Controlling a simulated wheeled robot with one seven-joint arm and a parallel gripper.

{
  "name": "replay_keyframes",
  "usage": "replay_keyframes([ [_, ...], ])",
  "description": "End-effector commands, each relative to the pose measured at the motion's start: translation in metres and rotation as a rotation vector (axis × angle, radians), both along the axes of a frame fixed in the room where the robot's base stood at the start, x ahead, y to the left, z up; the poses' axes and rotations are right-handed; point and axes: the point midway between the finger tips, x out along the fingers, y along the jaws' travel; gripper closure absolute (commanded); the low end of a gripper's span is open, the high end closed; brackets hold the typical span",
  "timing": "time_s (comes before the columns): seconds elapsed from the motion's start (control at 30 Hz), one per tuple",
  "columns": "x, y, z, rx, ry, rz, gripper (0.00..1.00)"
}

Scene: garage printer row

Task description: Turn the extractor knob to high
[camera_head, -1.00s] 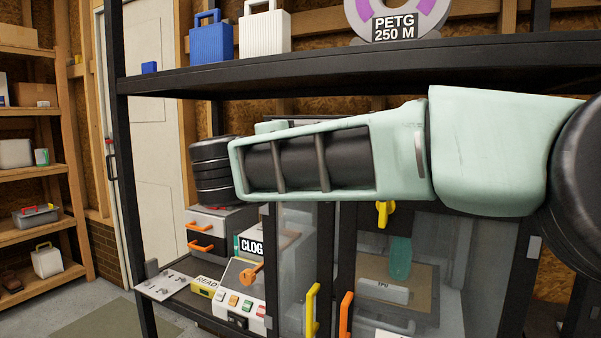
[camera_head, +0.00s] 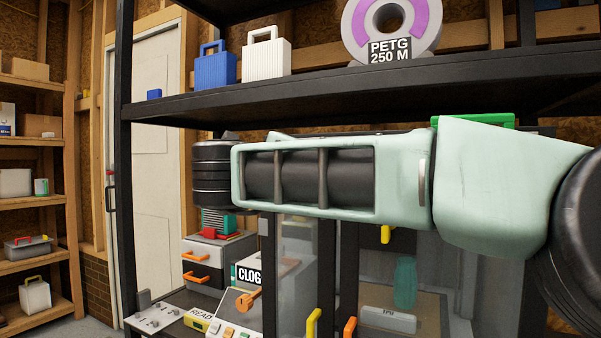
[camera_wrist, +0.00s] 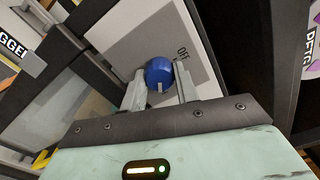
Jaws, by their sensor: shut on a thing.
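The blue extractor knob (camera_wrist: 158,70) is round, with a small pale mark on its near edge. It sits on a pale grey panel (camera_wrist: 128,42) in the wrist view. The word OFF is printed on the panel to the right of the knob. My gripper (camera_wrist: 161,79) is shut on the knob, with one grey finger on each side of it. The other markings around the knob cannot be read. In the head view my arm hides the knob and my gripper.
A black shelf (camera_head: 300,98) runs above my arm and carries a PETG spool (camera_head: 390,28) and blue and white boxes. Below are clear cabinet doors with a yellow handle (camera_head: 312,326), an orange handle (camera_head: 350,328) and a control box (camera_head: 240,318).

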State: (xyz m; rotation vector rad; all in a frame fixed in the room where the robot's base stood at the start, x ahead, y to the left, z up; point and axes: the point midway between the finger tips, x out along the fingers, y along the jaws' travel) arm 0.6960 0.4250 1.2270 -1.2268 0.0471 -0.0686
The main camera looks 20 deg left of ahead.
Motion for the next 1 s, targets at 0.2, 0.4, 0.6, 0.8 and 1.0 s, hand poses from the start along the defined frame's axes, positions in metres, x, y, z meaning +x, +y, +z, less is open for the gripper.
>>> replay_keyframes([
  [0.2,0.000,0.000,-0.002,0.000,0.004,-0.002,0.93],
  [0.4,0.000,0.000,-0.002,-0.001,0.004,-0.001,0.48],
  [0.6,0.000,0.000,-0.001,-0.001,0.002,0.000,0.48],
  [0.8,-0.012,0.002,-0.002,-0.001,0.002,0.002,0.48],
  [1.0,-0.052,0.005,-0.002,0.000,0.001,0.004,0.48],
])
